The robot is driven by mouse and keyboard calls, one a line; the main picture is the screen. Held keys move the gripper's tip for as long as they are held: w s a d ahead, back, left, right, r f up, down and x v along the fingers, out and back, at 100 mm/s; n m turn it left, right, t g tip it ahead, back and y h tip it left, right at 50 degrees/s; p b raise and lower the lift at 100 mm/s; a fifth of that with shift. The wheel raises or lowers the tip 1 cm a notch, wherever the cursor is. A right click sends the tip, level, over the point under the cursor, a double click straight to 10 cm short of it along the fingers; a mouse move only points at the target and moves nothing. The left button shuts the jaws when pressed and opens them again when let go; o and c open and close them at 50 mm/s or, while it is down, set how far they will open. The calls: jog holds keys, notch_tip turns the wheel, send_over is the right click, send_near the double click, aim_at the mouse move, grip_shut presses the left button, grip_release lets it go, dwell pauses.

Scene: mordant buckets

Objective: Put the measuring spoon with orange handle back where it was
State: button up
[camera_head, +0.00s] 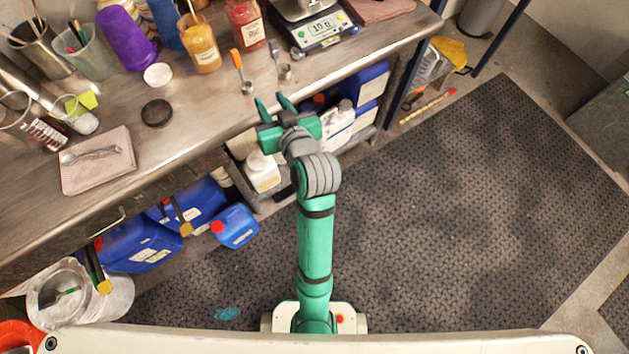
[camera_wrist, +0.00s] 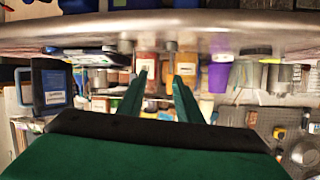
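The measuring spoon with the orange handle (camera_head: 238,60) lies on the workbench near its front edge, its metal bowl (camera_head: 248,88) toward me. A plain metal measuring spoon (camera_head: 284,71) lies just to its right. My gripper (camera_head: 272,103) is at the bench's front edge, below and slightly right of the orange-handled spoon and apart from it. Its two green fingers are spread with nothing between them; they also show in the wrist view (camera_wrist: 162,88). That view looks upside down along the bench, and I cannot clearly make out the spoon's orange handle there.
Behind the spoon stand a yellow jar (camera_head: 201,45), a red jar (camera_head: 245,25) and a scale (camera_head: 322,30). A purple bottle (camera_head: 127,38), a white lid (camera_head: 158,75) and a dark lid (camera_head: 157,113) are to the left. A spoon lies on a pink cloth (camera_head: 85,178). Blue jugs fill the space below.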

jog(key=s+d+f+m+t+h, duration=0.1)
jog(key=s+d+f+m+h, duration=0.1)
jog(key=s+d+f, duration=0.4)
jog(key=s+d+f+m+t+h, duration=0.1)
jog(key=s+d+f+m+h, duration=0.15)
jog(key=s+f, duration=0.6)
jog(key=s+d+r+h, duration=0.1)
jog(key=s, duration=0.8)
jog(key=s+d+r, duration=0.1)
jog(key=s+r, duration=0.1)
jog(key=s, duration=0.8)
jog(key=shift+s+r+t+h, duration=0.15)
jog(key=shift+r+t+h, duration=0.1)
jog(key=shift+t+h, duration=0.15)
jog(key=shift+d+n, duration=0.1)
jog(key=shift+n, duration=0.15)
